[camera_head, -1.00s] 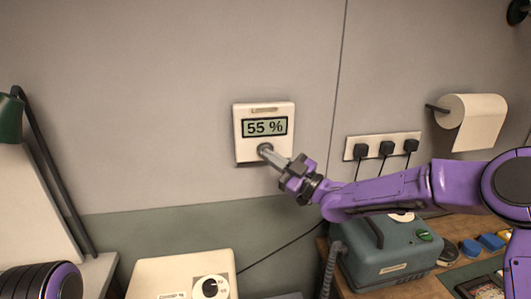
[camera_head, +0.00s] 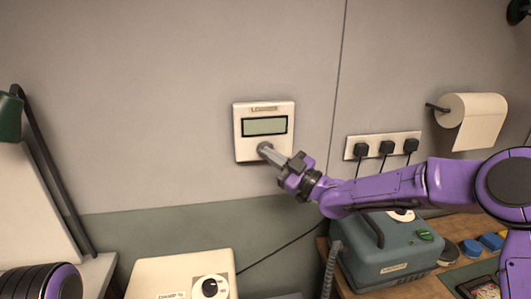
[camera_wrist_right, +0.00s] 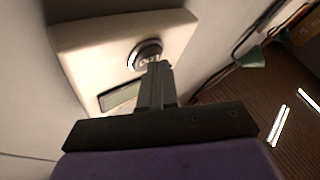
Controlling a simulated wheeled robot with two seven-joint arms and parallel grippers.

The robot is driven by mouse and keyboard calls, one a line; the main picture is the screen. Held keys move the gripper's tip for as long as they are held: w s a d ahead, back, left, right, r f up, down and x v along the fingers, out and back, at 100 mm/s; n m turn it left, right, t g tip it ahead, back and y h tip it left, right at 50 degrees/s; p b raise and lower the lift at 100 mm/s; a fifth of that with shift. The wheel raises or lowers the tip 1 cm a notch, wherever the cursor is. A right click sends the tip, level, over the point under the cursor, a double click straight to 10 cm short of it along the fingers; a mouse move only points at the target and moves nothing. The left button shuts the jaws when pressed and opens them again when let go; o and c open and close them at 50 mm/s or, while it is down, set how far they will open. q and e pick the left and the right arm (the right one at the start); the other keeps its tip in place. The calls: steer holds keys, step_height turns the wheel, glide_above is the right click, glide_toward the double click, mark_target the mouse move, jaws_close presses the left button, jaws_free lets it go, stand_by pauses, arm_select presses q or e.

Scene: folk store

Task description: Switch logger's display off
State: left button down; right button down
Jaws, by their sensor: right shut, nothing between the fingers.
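The logger (camera_head: 244,149) is a square cream unit on the grey wall, with a small label above its display. Its display (camera_head: 264,126) is blank grey-green with no digits. My right gripper (camera_head: 264,148) is shut and empty, its fingertips at the lower middle of the logger's face. In the right wrist view, a round dark button (camera_wrist_right: 145,54) with a light ring shows on the logger (camera_wrist_right: 90,40), just beyond the fingertips (camera_wrist_right: 158,66). I cannot tell whether the fingertips touch it. Only a purple part of my left arm shows at the lower left; its gripper is out of view.
A socket strip (camera_head: 383,142) with several plugs and a paper roll (camera_head: 474,122) are on the wall to the right. A teal device (camera_head: 391,256) stands on the wooden bench below my right arm. A cream box with a dial (camera_head: 160,275) is below the logger.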

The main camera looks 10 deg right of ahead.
steer(key=shift+s, duration=0.1)
steer(key=shift+s+b, duration=0.3)
steer(key=shift+s+b, duration=0.55)
steer(key=shift+s, duration=2.45)
